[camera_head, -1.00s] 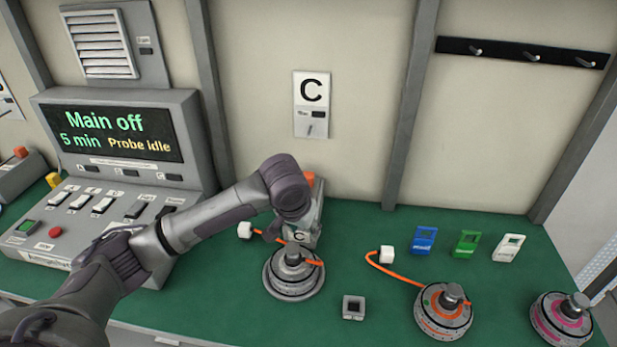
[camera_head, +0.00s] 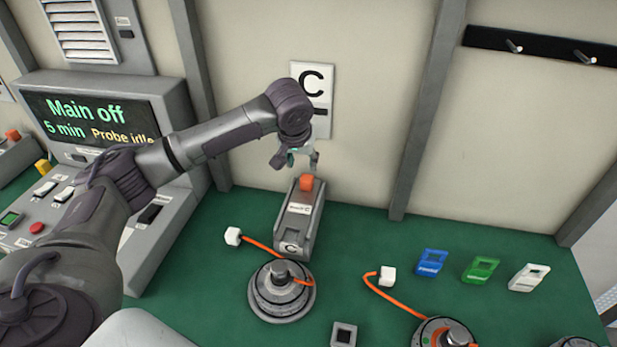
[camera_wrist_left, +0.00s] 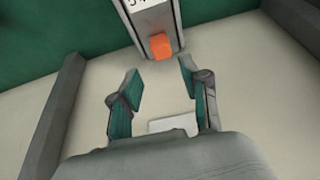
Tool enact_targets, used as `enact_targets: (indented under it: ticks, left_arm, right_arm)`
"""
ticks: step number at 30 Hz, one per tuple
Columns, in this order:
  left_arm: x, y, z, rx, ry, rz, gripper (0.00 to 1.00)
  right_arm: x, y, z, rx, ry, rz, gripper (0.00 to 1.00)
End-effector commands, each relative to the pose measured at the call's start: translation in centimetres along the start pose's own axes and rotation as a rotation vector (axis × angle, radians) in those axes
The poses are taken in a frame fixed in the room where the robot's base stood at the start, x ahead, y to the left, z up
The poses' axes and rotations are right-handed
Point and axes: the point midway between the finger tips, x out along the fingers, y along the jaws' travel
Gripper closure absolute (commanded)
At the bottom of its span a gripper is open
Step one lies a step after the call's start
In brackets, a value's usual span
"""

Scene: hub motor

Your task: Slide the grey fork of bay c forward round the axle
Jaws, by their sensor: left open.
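The bay c unit (camera_head: 290,238) is a grey block marked C, standing on the green bench against the wall. A grey sliding piece with an orange knob (camera_head: 306,182) lies along its top; I take this as the fork. The knob also shows in the left wrist view (camera_wrist_left: 160,47). The round grey hub motor (camera_head: 281,303) stands in front of the unit, with its axle (camera_head: 280,270) upright. The fork's tip cannot be made out clearly, and it appears apart from the axle. My left gripper (camera_head: 299,155) is open and empty, above and behind the knob, near the wall.
An orange cable runs from the hub to a white connector (camera_head: 233,236). A control console (camera_head: 145,195) stands left, partly behind my arm. A second hub (camera_head: 447,335) and blue, green and white tags (camera_head: 529,278) are right. A small grey square block (camera_head: 343,335) is in front.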

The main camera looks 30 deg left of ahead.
Motion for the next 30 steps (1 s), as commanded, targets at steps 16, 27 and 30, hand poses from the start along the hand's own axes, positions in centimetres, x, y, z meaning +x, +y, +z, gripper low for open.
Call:
enact_targets:
  ticks: [16, 27, 30]
  left_arm:
    - [10.4, 0.0, 0.0, 0.001, -0.001, -0.001, 0.54]
    - [11.9, 0.0, 0.0, 0.001, 0.001, -0.001, 0.54]
    - [11.8, 0.0, 0.0, 0.001, 0.001, -0.001, 0.54]
  right_arm:
    - [-1.4, 0.0, -0.1, 0.000, 0.000, 0.000, 0.23]
    - [-1.4, -0.1, 0.5, 0.001, -0.008, -0.001, 0.23]
    - [-1.4, -0.1, 0.8, 0.001, -0.014, -0.002, 0.23]
